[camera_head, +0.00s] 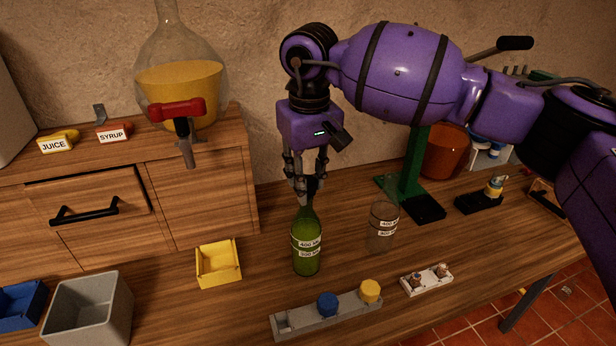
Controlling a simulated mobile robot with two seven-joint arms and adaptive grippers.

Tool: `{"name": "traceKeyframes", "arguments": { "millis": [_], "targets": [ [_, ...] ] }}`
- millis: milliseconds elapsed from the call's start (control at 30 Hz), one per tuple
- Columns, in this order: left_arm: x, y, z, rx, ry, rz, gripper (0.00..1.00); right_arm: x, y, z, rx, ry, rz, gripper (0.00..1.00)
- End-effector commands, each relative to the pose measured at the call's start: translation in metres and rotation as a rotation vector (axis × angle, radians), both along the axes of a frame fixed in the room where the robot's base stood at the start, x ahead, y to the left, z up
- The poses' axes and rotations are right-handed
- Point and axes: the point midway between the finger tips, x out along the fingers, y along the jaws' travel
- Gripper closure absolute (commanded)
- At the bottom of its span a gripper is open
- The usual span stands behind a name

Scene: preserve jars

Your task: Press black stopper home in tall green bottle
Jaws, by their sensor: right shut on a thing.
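The tall green bottle (306,250) stands upright on the wooden table, with two white volume labels on its front. My right gripper (308,195) points down directly over the bottle's mouth, its fingers closed around a dark piece, the black stopper (312,186). The fingers hide most of the stopper. I cannot tell how deep it sits in the bottle neck. My left gripper does not show.
A clear jar (383,228) stands right of the bottle, near a green stand (413,165). In front are a grey rack (300,319) with blue and yellow caps and a small white tray (427,280). A yellow bin (217,262) is left. A large flask (180,90) stands on the cabinet.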

Motion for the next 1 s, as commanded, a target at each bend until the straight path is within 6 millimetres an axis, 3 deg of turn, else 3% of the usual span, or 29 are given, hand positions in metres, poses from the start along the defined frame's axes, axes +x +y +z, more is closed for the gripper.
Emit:
{"name": "traceKeyframes", "arguments": {
  "millis": [100, 133, 300, 667, 767, 1000],
  "targets": [
    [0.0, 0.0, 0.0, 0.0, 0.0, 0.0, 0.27, 0.0, 0.0, -0.004, 0.0, 0.001, 0.0, 0.93],
    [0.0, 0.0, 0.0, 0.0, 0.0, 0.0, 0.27, 0.0, 0.0, -0.004, 0.0, 0.001, 0.0, 0.71],
    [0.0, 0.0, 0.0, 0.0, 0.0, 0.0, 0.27, 0.0, 0.0, -0.003, 0.0, 0.001, 0.0, 0.52],
    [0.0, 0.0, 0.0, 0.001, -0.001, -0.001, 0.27, 0.0, 0.0, 0.002, 0.0, -0.001, 0.0, 0.52],
    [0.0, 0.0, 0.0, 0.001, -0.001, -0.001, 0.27, -0.001, 0.0, 0.015, 0.0, -0.001, -0.001, 0.52],
    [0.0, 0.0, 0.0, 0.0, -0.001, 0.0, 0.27, -0.007, 0.0, 0.066, 0.0, -0.003, -0.001, 0.52]
  ]
}}
